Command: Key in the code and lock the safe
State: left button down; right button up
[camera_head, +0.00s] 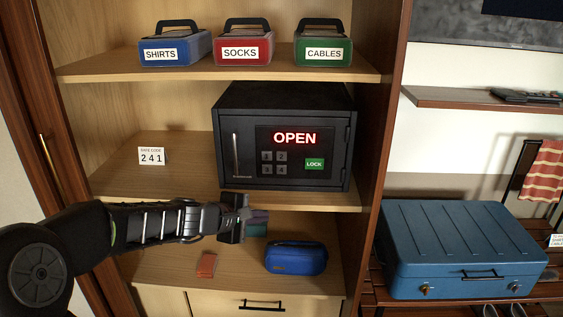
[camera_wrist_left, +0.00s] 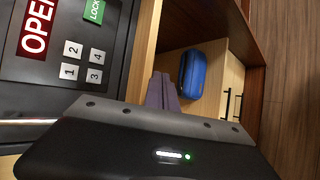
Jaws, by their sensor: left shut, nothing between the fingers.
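The dark safe (camera_head: 342,160) stands on the middle shelf with its door against the body. Its display (camera_head: 294,138) reads OPEN in red. Below are number keys 1 to 4 (camera_head: 273,163) and a green LOCK button (camera_head: 314,164). My left gripper (camera_head: 258,217) is shut and empty, in front of and below the safe's lower edge, apart from the keys. In the left wrist view its fingers (camera_wrist_left: 162,92) are together, and the keys (camera_wrist_left: 82,62) show at upper left. My right gripper is out of view.
A blue pouch (camera_head: 296,258) and a small reddish-brown item (camera_head: 206,265) lie on the lower shelf. Labelled boxes, including SOCKS (camera_head: 241,46), stand on the top shelf. A blue suitcase (camera_head: 462,240) sits on a rack at right. The cabinet's right side panel (camera_head: 378,150) bounds the shelves.

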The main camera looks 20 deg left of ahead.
aim_at(282, 156)
pick_arm(q)
jog(key=w+d+r+n+t+h, duration=0.1)
jog(key=d+r+t+h, duration=0.1)
jog(key=r, duration=0.8)
jog(key=shift+w+d+n+t+h, duration=0.35)
jog(key=shift+d+h, duration=0.15)
jog(key=shift+d, duration=0.1)
jog(key=shift+w, duration=0.1)
jog(key=w+a+p, duration=0.3)
jog(key=w+p, duration=0.1)
jog(key=w, duration=0.4)
jog(key=shift+p, duration=0.4)
jog(key=shift+w, duration=0.15)
dwell(0.8)
jog(key=shift+w, duration=0.35)
